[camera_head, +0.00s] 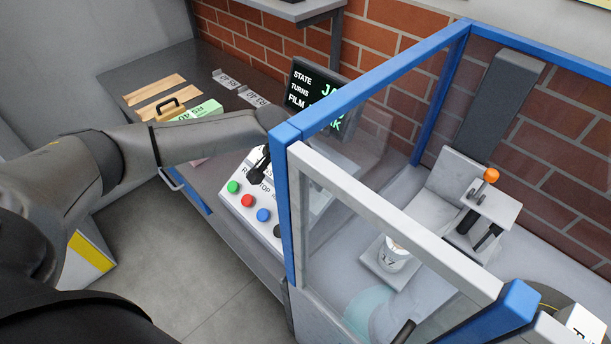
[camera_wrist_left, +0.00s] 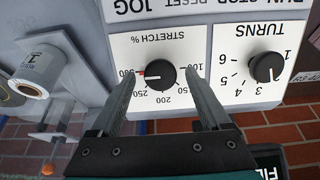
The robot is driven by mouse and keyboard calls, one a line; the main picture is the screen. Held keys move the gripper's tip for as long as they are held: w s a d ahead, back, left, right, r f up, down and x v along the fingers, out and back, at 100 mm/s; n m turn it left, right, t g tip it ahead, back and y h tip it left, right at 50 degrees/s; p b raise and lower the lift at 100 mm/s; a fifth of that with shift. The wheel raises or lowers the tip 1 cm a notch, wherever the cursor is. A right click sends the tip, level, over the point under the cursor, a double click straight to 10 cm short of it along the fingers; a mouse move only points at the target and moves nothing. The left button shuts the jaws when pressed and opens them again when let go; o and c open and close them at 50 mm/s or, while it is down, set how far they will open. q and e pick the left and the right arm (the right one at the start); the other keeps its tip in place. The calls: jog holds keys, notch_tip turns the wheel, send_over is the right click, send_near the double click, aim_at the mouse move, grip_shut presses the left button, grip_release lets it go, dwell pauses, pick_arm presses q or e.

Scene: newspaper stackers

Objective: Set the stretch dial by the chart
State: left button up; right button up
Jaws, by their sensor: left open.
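The stretch dial (camera_wrist_left: 160,76) is a black round knob on a white plate marked STRETCH %, seen upside down in the left wrist view. A red mark shows at its left side, towards the 300 label. My left gripper (camera_wrist_left: 160,73) is open, with one finger on each side of the knob; I cannot tell whether they touch it. In the head view, my left gripper (camera_head: 261,166) is at the control panel (camera_head: 240,205), and the dial is hidden there. I cannot make out a chart.
The TURNS dial (camera_wrist_left: 267,67) sits beside the stretch dial. A black display (camera_head: 309,90) with STATE, TURNS and FILM lines stands behind the panel, partly hidden. A blue-framed clear guard (camera_head: 290,210) stands right of my arm. Coloured buttons (camera_head: 247,201) line the panel.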

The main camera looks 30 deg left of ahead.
pick_arm(q)
jog(key=shift+f, duration=0.1)
grip_shut()
dwell(0.7)
